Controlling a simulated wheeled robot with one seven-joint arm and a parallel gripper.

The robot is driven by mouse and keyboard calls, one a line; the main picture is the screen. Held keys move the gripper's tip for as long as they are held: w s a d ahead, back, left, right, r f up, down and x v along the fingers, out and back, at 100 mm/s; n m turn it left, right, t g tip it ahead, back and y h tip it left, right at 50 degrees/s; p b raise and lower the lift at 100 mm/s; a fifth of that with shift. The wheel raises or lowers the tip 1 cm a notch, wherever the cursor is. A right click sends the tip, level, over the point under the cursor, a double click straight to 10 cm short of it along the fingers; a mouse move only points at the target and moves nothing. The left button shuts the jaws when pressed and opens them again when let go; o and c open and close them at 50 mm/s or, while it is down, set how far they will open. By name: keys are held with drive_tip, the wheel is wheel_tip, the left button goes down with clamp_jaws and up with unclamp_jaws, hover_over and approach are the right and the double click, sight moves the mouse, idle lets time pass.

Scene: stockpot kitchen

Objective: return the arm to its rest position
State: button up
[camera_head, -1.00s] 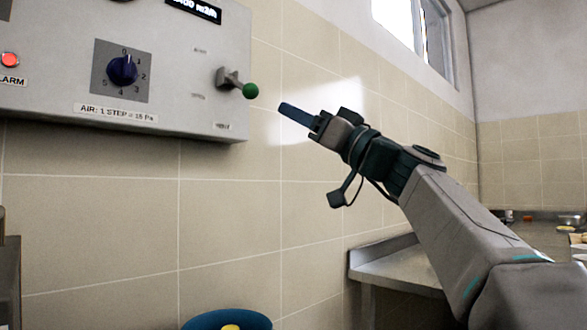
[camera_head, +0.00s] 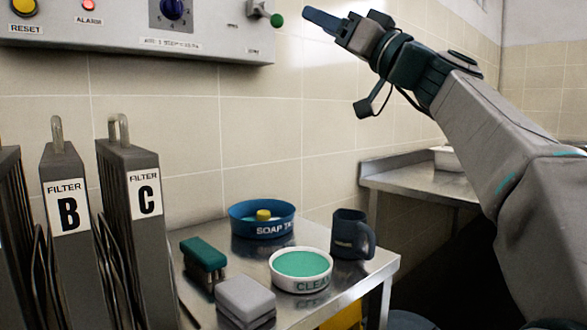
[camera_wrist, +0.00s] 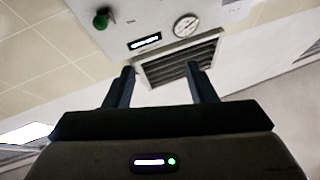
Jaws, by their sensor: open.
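My gripper (camera_head: 322,20) is raised at the top of the head view, to the right of the grey control panel (camera_head: 130,28). Its fingers point left towards the panel's green-tipped lever (camera_head: 277,20) and are apart from it. In the wrist view, my gripper (camera_wrist: 163,82) shows two dark fingers standing apart with nothing between them. The green knob (camera_wrist: 101,20) shows there up and left of the fingers. My arm reaches up from the lower right of the head view.
A steel table holds a blue soap tub (camera_head: 262,222), a white bowl (camera_head: 300,285) with green contents, a dark mug (camera_head: 345,240) and two brushes or sponges (camera_head: 203,258). Filters B (camera_head: 75,230) and C (camera_head: 135,220) stand at left. A steel counter (camera_head: 420,185) is behind my arm.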

wheel_tip(320, 180, down, 16)
drive_tip(key=s+a+m+g+h+p, duration=0.15)
drive_tip(key=m+g+h+p, duration=0.45)
drive_tip(key=h+p, duration=0.85)
drive_tip(key=s+d+f+m+g+h+p, duration=0.2)
drive_tip(key=s+d+f+p, duration=0.3)
drive_tip(key=s+p, duration=0.4)
drive_tip(key=s+d+f+m+g+h+p, duration=0.2)
drive_tip(key=s+d+f+g+p, duration=0.1)
drive_tip(key=s+d+f+p, duration=0.2)
drive_tip(key=s+f+p, duration=0.2)
drive_tip(key=s+p, duration=0.2)
drive_tip(key=shift+d+h, duration=0.3)
drive_tip(key=shift+h, duration=0.05)
